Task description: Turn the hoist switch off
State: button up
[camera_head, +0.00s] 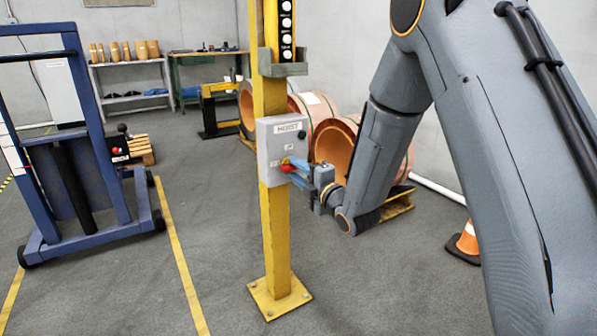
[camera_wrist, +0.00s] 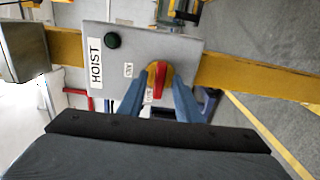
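The hoist switch box (camera_head: 284,150) is a grey box on a yellow post, with a HOIST label and a dark green button or lamp. Its red rotary handle (camera_head: 287,168) sits low on the face, on a yellow backing. In the wrist view the red handle (camera_wrist: 158,78) lies between the two blue fingers of my gripper (camera_wrist: 160,88), its long side running nearly along them. The fingers look open around it; contact cannot be told. An ON label (camera_wrist: 128,70) is beside the handle; another label is partly hidden by the fingers. My gripper (camera_head: 296,172) reaches in from the right.
The yellow post (camera_head: 275,235) stands on a floor plate. A push-button pendant (camera_head: 287,30) sits in a holder above the box. Copper foil rolls (camera_head: 333,147) lie behind, an orange cone (camera_head: 467,240) at right, a blue lift frame (camera_head: 85,150) at left. The front floor is clear.

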jog(key=p+v, duration=0.1)
jog(key=v, duration=0.6)
jog(key=shift+s+d, duration=0.3)
